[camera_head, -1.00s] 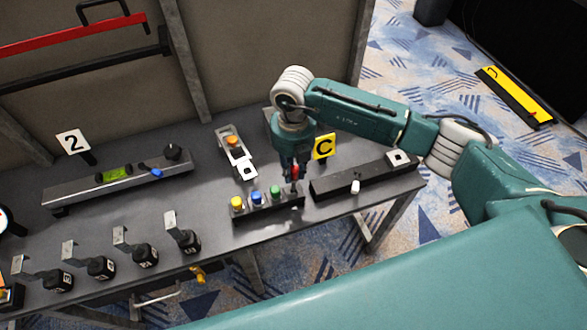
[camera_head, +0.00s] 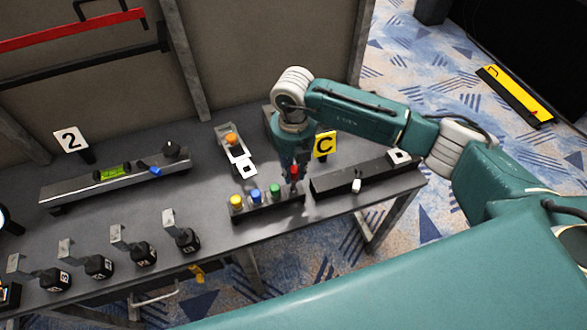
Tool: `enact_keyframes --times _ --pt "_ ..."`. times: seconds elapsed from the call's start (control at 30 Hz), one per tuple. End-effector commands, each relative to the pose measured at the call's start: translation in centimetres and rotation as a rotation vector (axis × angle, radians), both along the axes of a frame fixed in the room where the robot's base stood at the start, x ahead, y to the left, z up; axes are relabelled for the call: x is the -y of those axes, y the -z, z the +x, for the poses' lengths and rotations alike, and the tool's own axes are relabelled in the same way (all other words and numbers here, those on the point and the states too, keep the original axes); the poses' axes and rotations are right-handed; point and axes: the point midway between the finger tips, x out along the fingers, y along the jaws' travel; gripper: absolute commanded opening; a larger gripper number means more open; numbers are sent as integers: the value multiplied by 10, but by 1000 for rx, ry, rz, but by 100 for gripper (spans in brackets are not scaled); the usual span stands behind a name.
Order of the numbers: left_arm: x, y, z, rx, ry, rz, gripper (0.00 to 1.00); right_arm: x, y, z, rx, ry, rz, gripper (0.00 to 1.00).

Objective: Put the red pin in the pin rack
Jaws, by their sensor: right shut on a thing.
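The pin rack (camera_head: 245,215) is a dark block at the table's front, with a yellow pin (camera_head: 236,202), a blue pin (camera_head: 255,195) and a green pin (camera_head: 275,191) standing in a row. My right gripper (camera_head: 294,178) points down at the rack's right end, shut on the red pin (camera_head: 294,171). The red pin looks upright, to the right of the green pin. Its lower end is too small and dark to tell whether it sits in the rack or just above it. My left gripper is out of view.
A long black bar (camera_head: 340,182) lies close right of the rack. A yellow C sign (camera_head: 325,144) stands behind it. A light bracket with an orange knob (camera_head: 231,139) lies behind the rack. Several black blocks with metal flags, such as one (camera_head: 187,240), line the front left.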

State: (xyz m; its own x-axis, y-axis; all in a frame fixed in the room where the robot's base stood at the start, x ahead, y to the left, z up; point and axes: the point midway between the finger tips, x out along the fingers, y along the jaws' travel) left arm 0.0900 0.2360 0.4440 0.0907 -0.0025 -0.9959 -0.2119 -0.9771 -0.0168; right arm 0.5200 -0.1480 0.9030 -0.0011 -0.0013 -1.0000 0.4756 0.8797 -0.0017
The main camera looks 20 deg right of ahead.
Motion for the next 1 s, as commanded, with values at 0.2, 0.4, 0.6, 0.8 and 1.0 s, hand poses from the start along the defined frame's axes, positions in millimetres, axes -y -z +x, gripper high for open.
enact_keyframes --times 0.2,0.4,0.6,0.8,1.0 --pt "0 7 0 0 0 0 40 0 8 0 0 0 0 0" --pt "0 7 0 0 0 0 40 0 8 0 0 0 0 0" --pt "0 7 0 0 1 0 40 0 8 0 0 0 0 0" --pt "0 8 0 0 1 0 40 0 10 0 0 0 0 0" --pt "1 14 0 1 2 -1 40 0 16 0 0 0 0 0"
